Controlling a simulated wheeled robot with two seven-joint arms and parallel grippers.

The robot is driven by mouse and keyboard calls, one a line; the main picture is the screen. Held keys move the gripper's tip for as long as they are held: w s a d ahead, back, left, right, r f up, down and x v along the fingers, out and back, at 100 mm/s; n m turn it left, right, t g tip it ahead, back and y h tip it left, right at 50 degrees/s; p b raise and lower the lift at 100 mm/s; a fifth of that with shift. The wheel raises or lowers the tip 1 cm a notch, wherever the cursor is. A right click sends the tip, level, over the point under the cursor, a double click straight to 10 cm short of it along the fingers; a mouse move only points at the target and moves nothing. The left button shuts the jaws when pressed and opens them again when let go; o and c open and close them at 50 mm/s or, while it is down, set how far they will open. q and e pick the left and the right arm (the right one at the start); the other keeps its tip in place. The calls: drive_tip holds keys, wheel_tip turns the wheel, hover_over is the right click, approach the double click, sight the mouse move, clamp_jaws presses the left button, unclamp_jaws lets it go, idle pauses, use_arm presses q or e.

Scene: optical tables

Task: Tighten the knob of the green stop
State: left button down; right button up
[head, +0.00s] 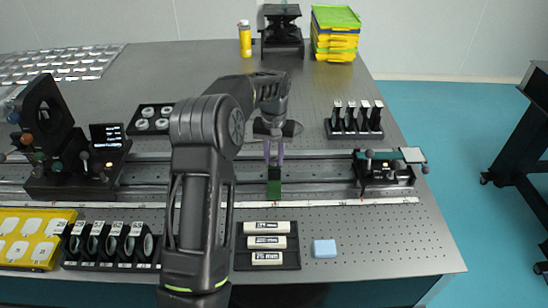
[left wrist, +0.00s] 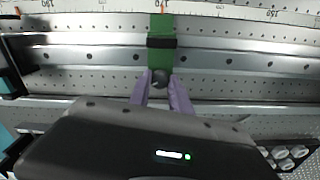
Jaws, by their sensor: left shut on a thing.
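The green stop (head: 274,188) sits on the rail (head: 320,176) near the middle of the table. In the left wrist view the green stop (left wrist: 161,52) has a black band across it and a dark round knob (left wrist: 160,76) at its near end. My left gripper (head: 274,160) reaches down over the rail. In the left wrist view its purple fingertips (left wrist: 160,86) are shut on the knob, one on each side. The knob is hidden in the head view. My right gripper is not in view.
A carriage with small parts (head: 385,172) stands on the rail to the right. A dark optical mount (head: 50,130) stands on the left. A tray of white cylinders (head: 267,258) and a blue block (head: 324,248) lie in front. The rail beside the stop is clear.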

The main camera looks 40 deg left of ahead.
sight(274, 160)
use_arm(q)
drive_tip(key=n, duration=1.3)
drive_tip(key=shift+p, duration=0.35)
drive_tip(key=shift+n, duration=0.4)
drive_tip(key=c, duration=1.2)
unclamp_jaws()
drive_tip(key=shift+r, duration=0.1)
wheel_tip(274, 160, up, 8)
drive_tip(key=shift+f+b, duration=0.2)
drive_tip(key=shift+b, duration=0.3)
